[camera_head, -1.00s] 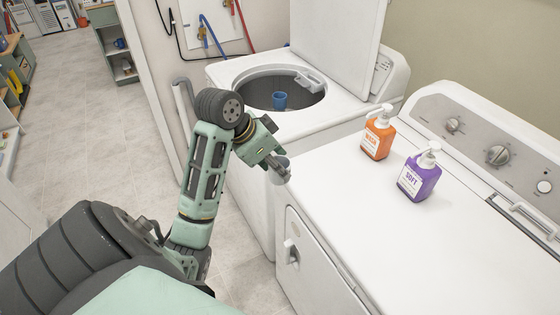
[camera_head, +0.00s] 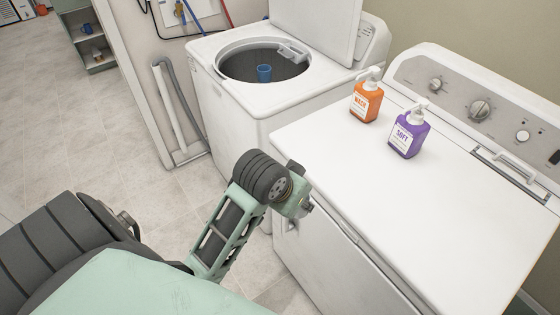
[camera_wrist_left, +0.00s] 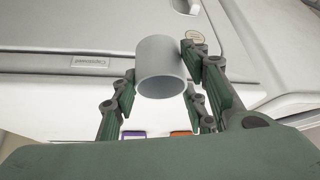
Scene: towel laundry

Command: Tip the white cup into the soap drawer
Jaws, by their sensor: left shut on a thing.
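The white cup (camera_wrist_left: 161,68) looks pale grey in the left wrist view, its open mouth partly facing that camera. My left gripper (camera_wrist_left: 160,82) is shut on it, with fingers on both sides. In the head view my left wrist (camera_head: 296,203) is low, beside the near machine's front corner; the cup and fingertips are hidden there. A pale tray-like piece (camera_head: 293,53), which looks like the soap drawer, sits at the rim of the open washer (camera_head: 222,98). My right gripper is not in view.
An orange bottle (camera_head: 366,102) and a purple bottle (camera_head: 408,136) stand on the white near machine (camera_head: 420,210). A blue cup (camera_head: 264,73) shows in the washer's opening. The washer lid (camera_head: 322,22) is raised. Floor (camera_head: 130,150) is clear at left.

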